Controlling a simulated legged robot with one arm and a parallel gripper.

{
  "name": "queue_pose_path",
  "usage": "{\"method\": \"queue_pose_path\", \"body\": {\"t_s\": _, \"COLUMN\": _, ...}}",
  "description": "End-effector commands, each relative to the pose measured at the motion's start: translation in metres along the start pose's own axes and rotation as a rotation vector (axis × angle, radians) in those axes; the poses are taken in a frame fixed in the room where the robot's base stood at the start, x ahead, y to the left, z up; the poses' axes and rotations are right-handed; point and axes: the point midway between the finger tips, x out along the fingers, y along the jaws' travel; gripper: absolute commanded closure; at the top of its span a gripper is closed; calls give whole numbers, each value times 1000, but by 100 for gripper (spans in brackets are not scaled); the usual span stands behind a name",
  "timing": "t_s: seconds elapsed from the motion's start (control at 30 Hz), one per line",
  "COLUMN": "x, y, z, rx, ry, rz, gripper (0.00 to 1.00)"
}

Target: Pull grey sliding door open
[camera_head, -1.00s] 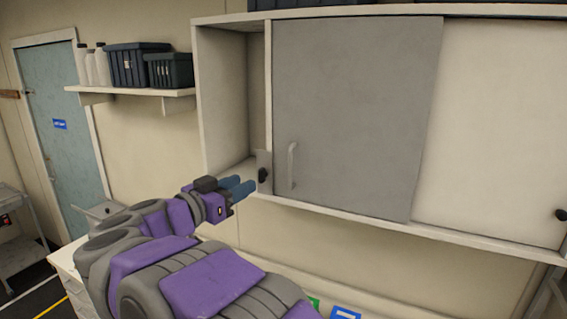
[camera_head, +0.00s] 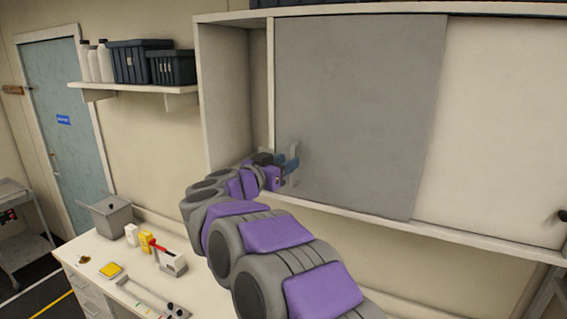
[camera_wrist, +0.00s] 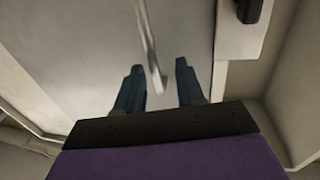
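The grey sliding door (camera_head: 365,110) covers the middle of the wall cabinet, and the cabinet's left end is an open gap. Its light vertical handle (camera_head: 294,164) is near the door's lower left edge. My gripper (camera_head: 287,160) is at the handle. In the wrist view, my gripper's two blue fingers (camera_wrist: 156,88) are apart. The handle bar (camera_wrist: 150,45) runs down into the space between them, nearer the left finger, and no finger is seen clamped on it. The door face (camera_wrist: 90,45) lies behind the fingers.
The white panel (camera_head: 505,120) fills the cabinet's right side. A shelf (camera_head: 135,88) with bottles and dark bins hangs left of the cabinet. Below, a white counter (camera_head: 95,255) holds a grey container (camera_head: 112,217) and several small items.

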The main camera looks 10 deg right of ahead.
Motion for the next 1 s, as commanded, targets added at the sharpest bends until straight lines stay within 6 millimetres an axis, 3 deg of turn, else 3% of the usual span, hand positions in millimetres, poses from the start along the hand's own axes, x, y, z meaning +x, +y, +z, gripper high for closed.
{"method": "queue_pose_path", "body": {"t_s": 0.23, "x": 2, "y": 1, "z": 0, "rx": 2, "ry": -1, "rz": 0, "gripper": 62}}
{"method": "queue_pose_path", "body": {"t_s": 0.63, "x": 0, "y": -1, "z": 0, "rx": 0, "ry": 1, "rz": -1, "gripper": 100}}
{"method": "queue_pose_path", "body": {"t_s": 1.0, "x": -1, "y": -2, "z": 0, "rx": 0, "ry": 1, "rz": -2, "gripper": 100}}
